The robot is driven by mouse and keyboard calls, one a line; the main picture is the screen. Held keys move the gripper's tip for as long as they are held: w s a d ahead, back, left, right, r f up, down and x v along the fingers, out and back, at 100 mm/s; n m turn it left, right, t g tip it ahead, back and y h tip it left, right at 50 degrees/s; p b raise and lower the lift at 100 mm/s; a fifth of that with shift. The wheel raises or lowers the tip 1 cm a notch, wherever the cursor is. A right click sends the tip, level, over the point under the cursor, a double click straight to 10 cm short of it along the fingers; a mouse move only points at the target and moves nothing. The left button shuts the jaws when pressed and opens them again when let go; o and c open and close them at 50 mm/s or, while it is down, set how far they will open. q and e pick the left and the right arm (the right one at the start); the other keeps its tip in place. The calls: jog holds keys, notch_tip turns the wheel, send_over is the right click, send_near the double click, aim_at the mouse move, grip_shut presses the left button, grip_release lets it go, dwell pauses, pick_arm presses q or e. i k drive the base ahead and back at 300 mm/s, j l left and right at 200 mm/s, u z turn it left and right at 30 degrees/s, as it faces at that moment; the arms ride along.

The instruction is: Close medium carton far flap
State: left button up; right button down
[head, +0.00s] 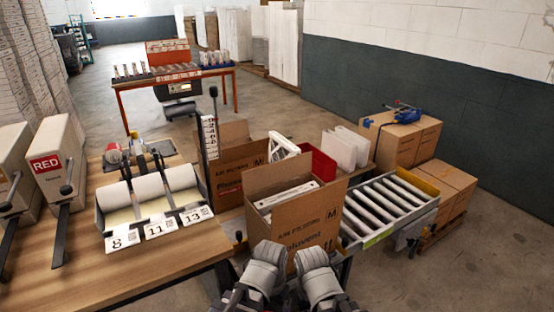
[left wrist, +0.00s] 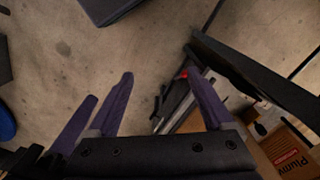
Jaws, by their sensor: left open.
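The medium carton (head: 318,238), a brown box marked M, stands in front of me in the head view. Its top is open and a white boxed filter (head: 288,196) shows inside. A cardboard panel (head: 268,180) stands upright along its far side. My two pale forearms reach up to the carton's near side, and the gripper tips do not show there. In the left wrist view my left gripper (left wrist: 160,82) has its purple fingers spread, with nothing between them. A printed carton (left wrist: 292,150) shows at that view's lower right, apart from the fingers. My right gripper is not visible.
Another open carton (head: 232,165) stands behind on the left. A red bin (head: 318,162) and white filters (head: 347,147) are beyond. A roller conveyor (head: 388,203) runs at the right. A wooden bench (head: 150,268) with a roll holder (head: 150,190) is at the left.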

aim_at(260, 178)
jog(key=i+l+u, duration=0.15)
jog(key=u, duration=0.15)
jog(key=i+l+u, duration=0.25)
jog(key=l, duration=0.2)
jog(key=l+u, duration=0.55)
jog(key=i+l, duration=0.05)
jog(key=l, duration=0.05)
